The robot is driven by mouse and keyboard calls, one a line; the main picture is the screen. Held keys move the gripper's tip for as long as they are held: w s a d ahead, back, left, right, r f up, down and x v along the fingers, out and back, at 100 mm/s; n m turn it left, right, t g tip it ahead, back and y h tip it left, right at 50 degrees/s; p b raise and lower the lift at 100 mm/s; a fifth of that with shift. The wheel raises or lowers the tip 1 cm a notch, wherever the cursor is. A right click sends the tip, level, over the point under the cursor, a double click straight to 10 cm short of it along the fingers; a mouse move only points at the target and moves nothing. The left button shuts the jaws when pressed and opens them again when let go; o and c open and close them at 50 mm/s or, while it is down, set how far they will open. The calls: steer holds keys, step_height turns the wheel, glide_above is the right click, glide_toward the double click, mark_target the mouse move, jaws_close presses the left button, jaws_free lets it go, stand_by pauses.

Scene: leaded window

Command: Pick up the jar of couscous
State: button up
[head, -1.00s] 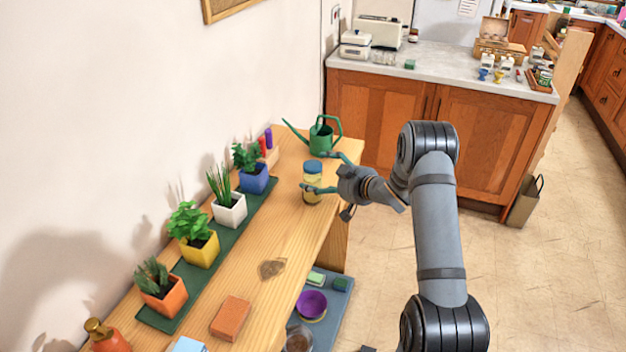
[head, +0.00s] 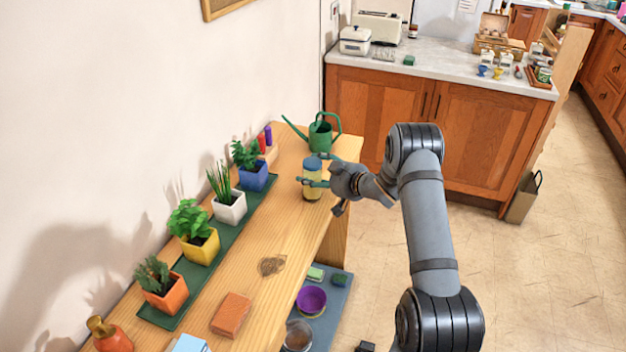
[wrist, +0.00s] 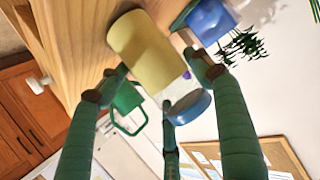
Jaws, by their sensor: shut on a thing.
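The jar of couscous (head: 312,183), pale yellow contents with a blue lid, is upright at the right side of the wooden bench in the head view. My gripper (head: 317,170) reaches it from the right, its green fingers closed around the jar. In the wrist view the jar (wrist: 150,55) is between the fingers of my gripper (wrist: 150,80), its blue lid toward the lower right. I cannot tell whether its base touches the bench.
A green watering can (head: 320,136) stands just behind the jar. Potted plants stand along a green tray (head: 190,272) on the left. A brick-coloured block (head: 231,314) lies near the front. A lower shelf (head: 334,308) holds a purple bowl (head: 311,300). The bench in front of the jar is mostly clear.

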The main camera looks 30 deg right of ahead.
steer(key=c, duration=0.9)
steer(key=shift+o, duration=0.2)
steer(key=shift+r, duration=0.1)
